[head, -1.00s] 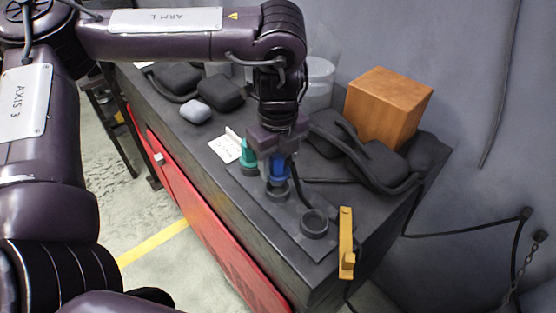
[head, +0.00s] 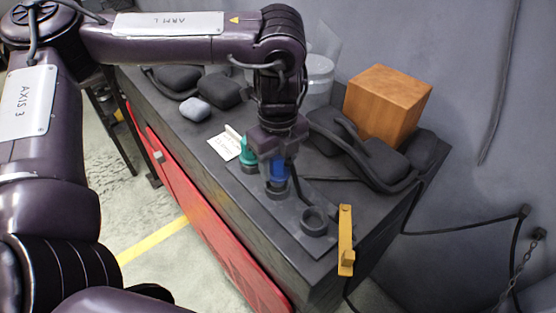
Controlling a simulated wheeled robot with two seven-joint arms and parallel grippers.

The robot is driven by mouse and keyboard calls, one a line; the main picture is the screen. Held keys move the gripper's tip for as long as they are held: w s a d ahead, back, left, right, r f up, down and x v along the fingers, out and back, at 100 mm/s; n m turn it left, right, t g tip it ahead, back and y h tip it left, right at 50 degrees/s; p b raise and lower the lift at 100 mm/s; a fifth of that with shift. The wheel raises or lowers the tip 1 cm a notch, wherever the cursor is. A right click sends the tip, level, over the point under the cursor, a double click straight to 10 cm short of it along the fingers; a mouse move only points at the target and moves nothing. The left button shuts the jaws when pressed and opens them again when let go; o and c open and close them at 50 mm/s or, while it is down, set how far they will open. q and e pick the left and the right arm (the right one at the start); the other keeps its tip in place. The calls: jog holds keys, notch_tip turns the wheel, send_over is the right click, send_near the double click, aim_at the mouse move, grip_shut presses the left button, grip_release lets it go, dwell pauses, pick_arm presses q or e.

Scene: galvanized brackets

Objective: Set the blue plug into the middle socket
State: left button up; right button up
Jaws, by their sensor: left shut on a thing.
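The blue plug (head: 279,174) is upright between the fingers of my left gripper (head: 270,168), which is shut on it. The plug is right over the middle socket (head: 277,190), a dark ring on the grey base plate (head: 290,217). Its lower end is at the socket's rim; I cannot tell how deep it sits. A teal plug (head: 248,152) stands at the socket on the far left end of the plate, close beside the gripper. The near right socket (head: 314,222) is an empty dark ring. My right gripper is not in view.
A yellow-orange bracket (head: 346,240) stands at the bench's right front edge. A wooden block (head: 388,103) and black padded shapes (head: 375,160) lie behind. A white card (head: 225,145) and a grey-blue lump (head: 194,109) lie to the left. A clear container (head: 319,75) stands behind the arm.

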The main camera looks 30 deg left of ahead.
pick_arm(q)
jog(key=shift+f+b, duration=0.75)
jog(key=shift+f, duration=0.65)
jog(key=o, duration=1.2)
jog(key=shift+r, duration=3.9)
jog(key=shift+d, duration=0.1)
